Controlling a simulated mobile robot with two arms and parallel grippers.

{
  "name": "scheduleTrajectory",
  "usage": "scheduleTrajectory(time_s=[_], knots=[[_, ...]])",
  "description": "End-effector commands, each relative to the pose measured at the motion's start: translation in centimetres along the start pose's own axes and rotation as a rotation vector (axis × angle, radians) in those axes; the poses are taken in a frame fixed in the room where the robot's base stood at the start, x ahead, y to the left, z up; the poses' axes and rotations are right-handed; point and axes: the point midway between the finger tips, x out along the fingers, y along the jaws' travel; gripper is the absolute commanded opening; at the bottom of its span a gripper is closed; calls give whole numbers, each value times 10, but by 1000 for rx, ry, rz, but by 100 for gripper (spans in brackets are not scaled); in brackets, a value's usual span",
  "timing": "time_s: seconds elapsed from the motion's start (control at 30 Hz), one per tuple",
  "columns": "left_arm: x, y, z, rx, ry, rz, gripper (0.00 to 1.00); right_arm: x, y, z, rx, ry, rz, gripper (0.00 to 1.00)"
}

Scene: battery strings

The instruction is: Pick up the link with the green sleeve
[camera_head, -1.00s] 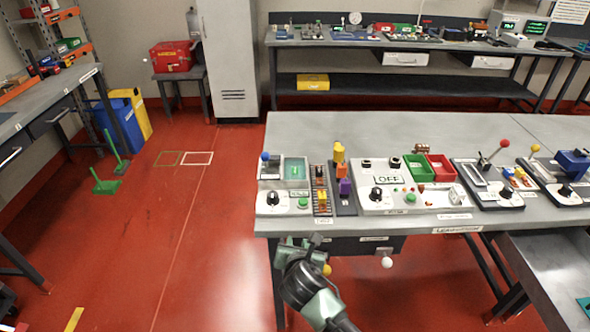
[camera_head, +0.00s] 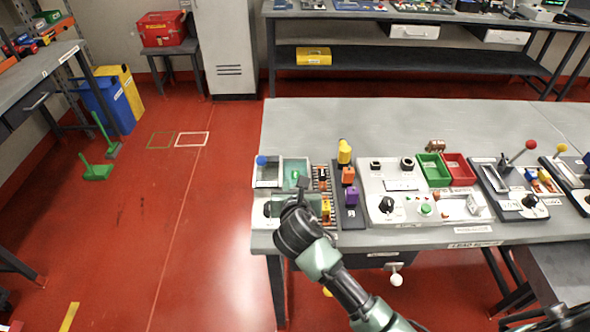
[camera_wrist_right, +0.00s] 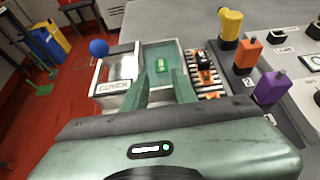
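The link with the green sleeve (camera_wrist_right: 162,65) lies in a teal-lined tray (camera_wrist_right: 154,50) on the machine at the table's left end. It shows small in the head view (camera_head: 295,176), just beyond my right gripper. My right gripper (camera_head: 298,192) is over the front of this machine. In the wrist view its two fingers (camera_wrist_right: 161,82) are apart with nothing between them, pointing at the tray, and the link sits ahead of the gap. Part of the tray is hidden behind the fingers. My left gripper is not in view.
A lidded "COVER" compartment with a blue knob (camera_wrist_right: 98,47) is left of the tray. Right of it is a striped rack with an orange-and-black piece (camera_wrist_right: 205,66). Yellow (camera_wrist_right: 230,24), orange (camera_wrist_right: 246,54) and purple (camera_wrist_right: 270,90) posts stand farther right. The table's back is clear.

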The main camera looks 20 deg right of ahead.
Motion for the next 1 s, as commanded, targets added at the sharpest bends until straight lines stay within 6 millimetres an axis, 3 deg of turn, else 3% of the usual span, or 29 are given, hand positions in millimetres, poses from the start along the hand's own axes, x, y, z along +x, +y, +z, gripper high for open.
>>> scheduleTrajectory(time_s=[0.2,0.37,0.57,0.73,1.0], knots=[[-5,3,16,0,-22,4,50,38,0,1,2,2,-1,27],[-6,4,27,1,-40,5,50,56,0,0,2,0,0,27],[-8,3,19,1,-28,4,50,69,0,-2,2,1,0,27],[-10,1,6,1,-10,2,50,93,-2,-8,3,3,0,27],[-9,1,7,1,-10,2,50,113,-1,-8,3,1,1,27]])
